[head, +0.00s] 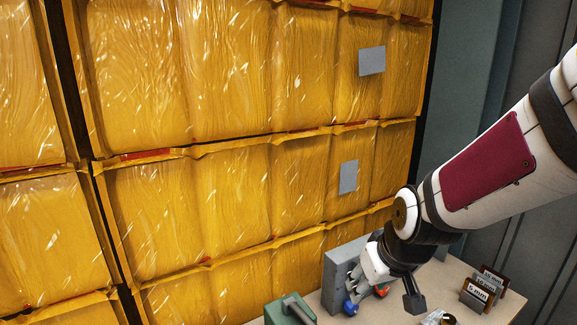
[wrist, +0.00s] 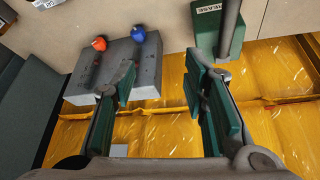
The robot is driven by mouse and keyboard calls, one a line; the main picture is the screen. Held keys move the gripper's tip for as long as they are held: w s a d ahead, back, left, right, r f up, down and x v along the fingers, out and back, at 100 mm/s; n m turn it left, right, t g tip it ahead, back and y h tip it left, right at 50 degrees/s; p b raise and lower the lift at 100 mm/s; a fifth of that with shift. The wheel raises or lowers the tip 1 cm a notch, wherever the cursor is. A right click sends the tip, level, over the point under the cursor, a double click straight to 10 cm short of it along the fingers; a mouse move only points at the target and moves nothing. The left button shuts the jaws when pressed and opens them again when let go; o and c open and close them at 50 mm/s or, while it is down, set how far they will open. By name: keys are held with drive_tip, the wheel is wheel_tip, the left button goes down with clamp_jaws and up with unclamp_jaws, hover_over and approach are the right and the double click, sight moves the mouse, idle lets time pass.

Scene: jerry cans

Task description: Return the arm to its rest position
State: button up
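My arm enters the head view from the right edge and reaches down and left to a dark wrist joint (head: 405,250) above the table. My gripper (wrist: 160,78) shows in the wrist view with its two green-padded fingers spread wide apart. Nothing is between the pads. Behind the fingers, the wrist view shows the grey block, the green box and yellow wrapping. In the head view the wrist partly covers the grey block, and the fingers are hard to make out.
A grey block (wrist: 120,70) with a red knob (wrist: 99,44) and a blue knob (wrist: 138,34) stands on the table (wrist: 80,20). A green box (wrist: 215,30) stands beside it. Small signs (head: 480,290) stand at right. Yellow wrapped stacks (head: 230,190) form a wall behind.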

drive_tip(key=s+d+r+m, duration=0.1)
drive_tip(key=s+d+r, duration=0.1)
drive_tip(key=s+r, duration=0.4)
drive_tip(key=s+d+r+m, duration=0.1)
drive_tip(key=s+r, duration=0.4)
drive_tip(key=s, duration=0.7)
drive_tip(key=shift+s+d+r+m+h, duration=0.15)
drive_tip(key=shift+d+r+m+h, duration=0.25)
drive_tip(key=shift+d, duration=0.05)
drive_tip(key=shift+d, duration=0.1)
